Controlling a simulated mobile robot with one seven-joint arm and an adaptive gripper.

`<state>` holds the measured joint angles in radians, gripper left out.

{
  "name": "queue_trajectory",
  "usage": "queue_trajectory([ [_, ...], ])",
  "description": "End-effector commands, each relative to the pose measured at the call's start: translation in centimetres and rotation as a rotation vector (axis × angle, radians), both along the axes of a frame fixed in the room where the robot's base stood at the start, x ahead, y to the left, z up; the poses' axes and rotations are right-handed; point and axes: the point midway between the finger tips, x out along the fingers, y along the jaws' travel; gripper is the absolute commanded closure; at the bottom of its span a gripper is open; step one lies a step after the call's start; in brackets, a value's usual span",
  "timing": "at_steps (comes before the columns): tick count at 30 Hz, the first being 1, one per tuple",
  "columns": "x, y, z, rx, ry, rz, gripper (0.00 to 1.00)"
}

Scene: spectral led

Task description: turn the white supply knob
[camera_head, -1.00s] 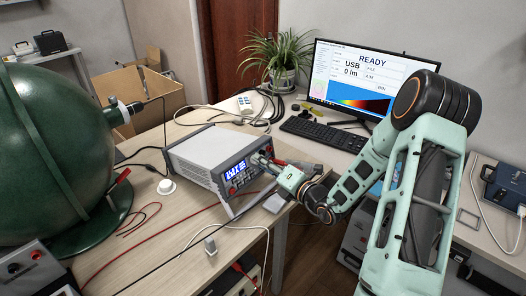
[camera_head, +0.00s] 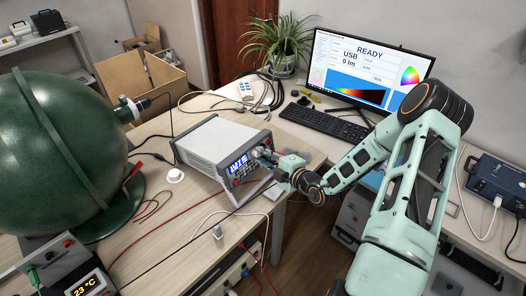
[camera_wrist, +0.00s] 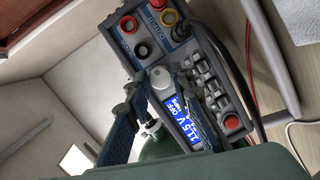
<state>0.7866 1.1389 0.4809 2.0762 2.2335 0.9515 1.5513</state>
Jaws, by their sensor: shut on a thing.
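The power supply (camera_head: 205,140) is a grey box on the wooden table, with a lit blue display on its front. In the wrist view its front panel (camera_wrist: 215,72) is turned sideways, and the blue display (camera_wrist: 183,122) appears to read 11.5 V and OFF. The whitish supply knob (camera_wrist: 162,80) sits beside the display, close to the keypad. My gripper (camera_head: 266,155) is at the right part of the front panel. In the wrist view its dark fingers (camera_wrist: 165,92) are at the knob and shut on it. The fingers partly cover the knob and display.
Red, black and yellow terminals (camera_wrist: 143,30) lie near the knob, with cables (camera_wrist: 240,70) beside the panel. A large green sphere (camera_head: 60,150) stands left. A monitor (camera_head: 365,75) and keyboard (camera_head: 325,121) are behind my arm. The table edge is just below my gripper.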

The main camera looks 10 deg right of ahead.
Motion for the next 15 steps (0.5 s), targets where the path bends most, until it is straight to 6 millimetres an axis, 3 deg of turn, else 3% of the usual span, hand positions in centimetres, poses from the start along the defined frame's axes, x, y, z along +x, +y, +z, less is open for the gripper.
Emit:
queue_trajectory([
  [15, 0.00, -0.01, -0.02, 0.049, 0.040, -0.013, 1.00],
])
